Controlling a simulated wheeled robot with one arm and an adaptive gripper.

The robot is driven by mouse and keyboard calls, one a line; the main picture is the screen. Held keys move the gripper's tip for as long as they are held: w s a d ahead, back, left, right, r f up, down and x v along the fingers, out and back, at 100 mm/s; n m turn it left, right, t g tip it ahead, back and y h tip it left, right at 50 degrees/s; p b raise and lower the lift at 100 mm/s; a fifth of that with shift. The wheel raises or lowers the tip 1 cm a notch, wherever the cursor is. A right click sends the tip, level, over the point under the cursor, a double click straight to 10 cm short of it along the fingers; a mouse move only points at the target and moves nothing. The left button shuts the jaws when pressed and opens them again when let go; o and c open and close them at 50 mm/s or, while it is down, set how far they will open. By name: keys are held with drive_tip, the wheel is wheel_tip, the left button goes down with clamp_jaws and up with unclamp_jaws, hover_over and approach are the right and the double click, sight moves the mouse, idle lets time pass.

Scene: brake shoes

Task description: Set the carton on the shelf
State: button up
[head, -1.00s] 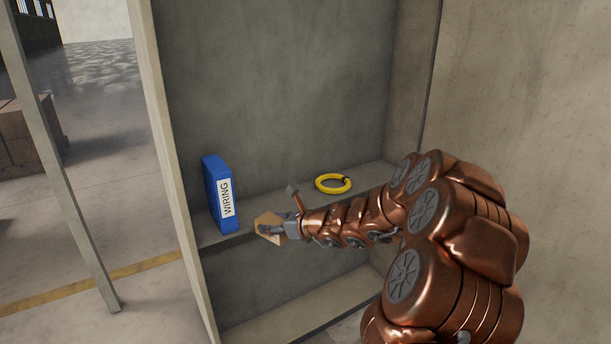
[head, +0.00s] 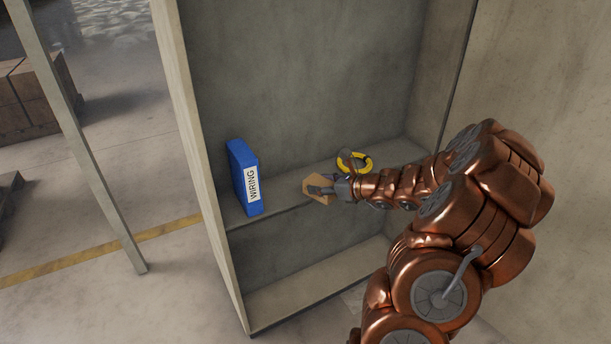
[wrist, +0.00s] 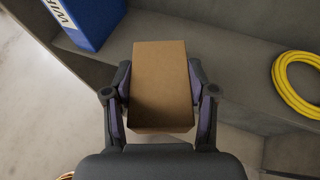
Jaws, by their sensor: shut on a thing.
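The brown carton (wrist: 160,82) is between the two fingers of my gripper (wrist: 160,100) in the wrist view, with a finger against each side. In the head view the carton (head: 314,188) shows at the tip of my gripper (head: 322,190), partly hidden by it. The carton is at the front edge of the shelf (head: 285,208), between the blue binder and the yellow ring. In the wrist view its far end overlaps the shelf board (wrist: 225,75). I cannot tell whether it touches the shelf.
A blue binder (head: 243,178) labelled WIRING stands upright at the shelf's left. A yellow ring (head: 363,163) lies on the shelf to the right, also in the wrist view (wrist: 297,85). Bare shelf shows between them. The unit's left side panel (head: 195,150) bounds the space.

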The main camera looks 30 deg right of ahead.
drive_tip(key=w, duration=0.6)
drive_tip(key=w+f, duration=0.1)
drive_tip(key=w, duration=0.3)
drive_tip(key=shift+w+d+p, duration=0.1)
drive_tip(key=shift+d+p, duration=0.2)
drive_tip(key=shift+p, duration=0.1)
drive_tip(key=shift+w+f, duration=0.15)
drive_tip(key=shift+f, duration=0.7)
drive_tip(key=shift+w+f, duration=0.15)
drive_tip(key=shift+f, duration=0.7)
drive_tip(key=shift+f, duration=0.15)
drive_tip(key=o, duration=1.2)
